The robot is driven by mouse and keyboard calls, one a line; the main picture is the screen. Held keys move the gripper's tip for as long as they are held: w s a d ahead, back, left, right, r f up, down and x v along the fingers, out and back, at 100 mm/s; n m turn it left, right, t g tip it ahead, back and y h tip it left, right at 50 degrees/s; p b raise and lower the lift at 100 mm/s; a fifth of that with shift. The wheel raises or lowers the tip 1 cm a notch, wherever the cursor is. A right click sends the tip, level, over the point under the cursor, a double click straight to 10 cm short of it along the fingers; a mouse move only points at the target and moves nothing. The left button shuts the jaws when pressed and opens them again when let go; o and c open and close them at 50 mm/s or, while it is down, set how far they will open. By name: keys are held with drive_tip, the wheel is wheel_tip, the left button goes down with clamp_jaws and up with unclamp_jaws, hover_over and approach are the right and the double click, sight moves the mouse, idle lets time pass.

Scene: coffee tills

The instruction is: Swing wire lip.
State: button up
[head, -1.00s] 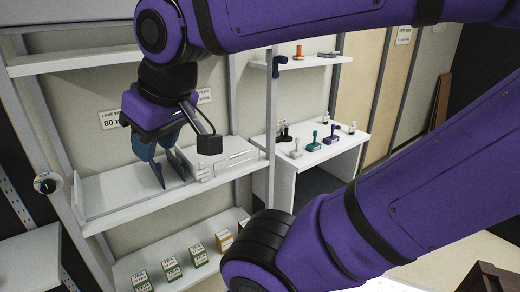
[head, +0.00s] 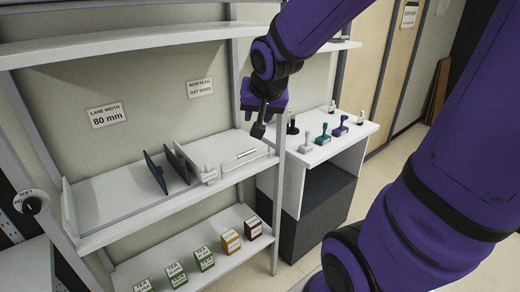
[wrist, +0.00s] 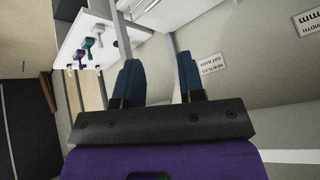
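A thin wire-like line (head: 240,158) runs along the front of the white section at the right end of the middle shelf (head: 110,232); I cannot tell for sure whether it is the wire lip, or how it is hinged. My gripper (head: 259,128) is at the right end of that shelf, by the grey upright, with its fingers partly hidden in the head view. In the wrist view my gripper (wrist: 158,70) has its two blue fingers apart with nothing between them. The wire is not clear in the wrist view.
Two dark blue dividers (head: 155,173) and a small white piece (head: 208,174) stand on the middle shelf. Several small boxes (head: 204,259) line the shelf below. Stamps (head: 323,137) stand on the white table (head: 345,135) at right. The shelf's left part is bare.

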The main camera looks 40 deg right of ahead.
drive_tip(key=w+d+f+m+t, duration=0.1)
drive_tip(key=w+d+f+m, duration=0.45)
drive_tip(key=w+f, duration=0.4)
drive_tip(key=m+t+y, duration=0.2)
drive_tip(key=m+t, duration=0.1)
drive_tip(key=m, duration=0.3)
approach(247, 153)
drive_tip(key=x, duration=0.9)
drive_tip(key=shift+w+f, duration=0.2)
drive_tip(key=shift+f, duration=0.05)
drive_tip(key=shift+w, duration=0.15)
clamp_jaws()
